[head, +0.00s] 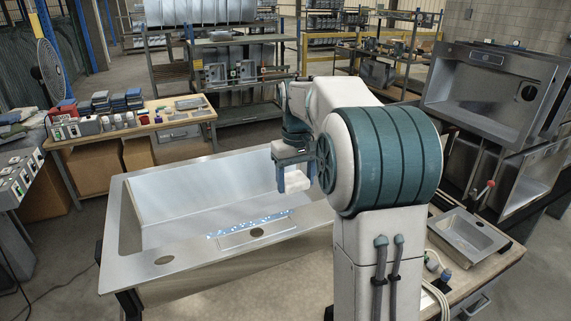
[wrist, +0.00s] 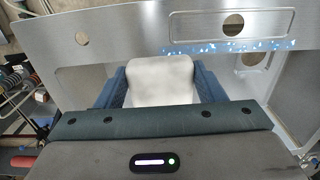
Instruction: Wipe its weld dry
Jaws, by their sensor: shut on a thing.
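A large steel sink (head: 120,230) stands in front of me. Blue-white wet specks run along a weld (head: 248,223) on its near rim, beside a rectangular plate (head: 262,236) with a hole. The wet weld also shows at the upper right of the wrist view (wrist: 225,48). My gripper (head: 292,180) is shut on a white block-shaped pad (wrist: 162,72), held between its two blue fingers. The pad is over the sink's right part, apart from the wet strip in the picture. Its underside is hidden.
A wooden bench (head: 140,126) with books and boxes stands behind left. A workbench with a small steel basin (head: 466,234) is at right, near large steel sinks (head: 490,95). A control panel (head: 18,180) stands at far left. The sink basin looks empty.

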